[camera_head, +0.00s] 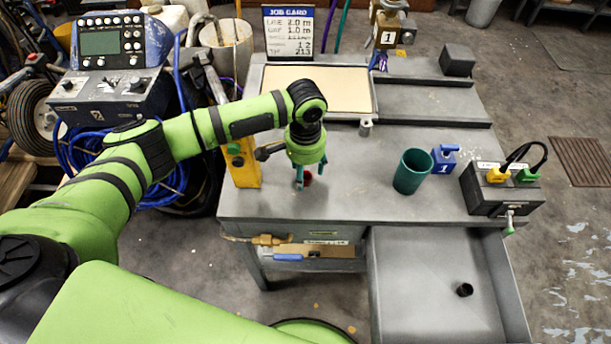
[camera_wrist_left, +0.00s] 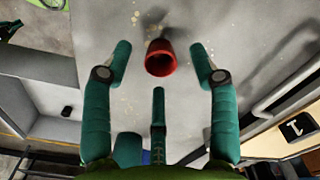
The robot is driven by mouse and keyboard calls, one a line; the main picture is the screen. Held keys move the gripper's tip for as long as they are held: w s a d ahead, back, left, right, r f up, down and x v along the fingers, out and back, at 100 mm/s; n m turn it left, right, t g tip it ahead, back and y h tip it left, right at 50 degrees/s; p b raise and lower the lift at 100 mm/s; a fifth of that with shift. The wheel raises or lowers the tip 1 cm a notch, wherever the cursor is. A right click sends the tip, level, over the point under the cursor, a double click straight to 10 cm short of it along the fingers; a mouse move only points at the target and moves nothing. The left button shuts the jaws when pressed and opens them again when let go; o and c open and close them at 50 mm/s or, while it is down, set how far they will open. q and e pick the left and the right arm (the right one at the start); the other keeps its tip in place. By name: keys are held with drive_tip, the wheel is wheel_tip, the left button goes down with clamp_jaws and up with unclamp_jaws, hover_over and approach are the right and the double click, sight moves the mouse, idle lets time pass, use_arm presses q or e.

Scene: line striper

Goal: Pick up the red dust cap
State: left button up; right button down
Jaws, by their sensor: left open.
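The red dust cap (camera_wrist_left: 160,58) lies on the grey bench top. In the left wrist view it shows between the spread fingers, nearer the left-hand edge of the right finger's tip, with its hollow side partly visible. In the head view only a bit of the cap (camera_head: 307,178) shows beside the fingers. My left gripper (camera_head: 303,180) points down over the cap; it is open, with green fingers apart in the left wrist view (camera_wrist_left: 158,62). The fingers do not visibly touch the cap. My right gripper is in neither view.
A green cup (camera_head: 412,172), a blue block marked 1 (camera_head: 444,158) and a dark box with yellow and green plugs (camera_head: 503,188) stand to the right. A yellow post (camera_head: 242,163) is close on the left. A lower tray (camera_head: 430,290) holds a small black cap (camera_head: 464,290).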

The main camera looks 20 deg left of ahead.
sight(306, 179)
use_arm(q)
drive_tip(key=shift+f, duration=1.2)
drive_tip(key=c, duration=0.9)
drive_tip(key=shift+r, duration=0.1)
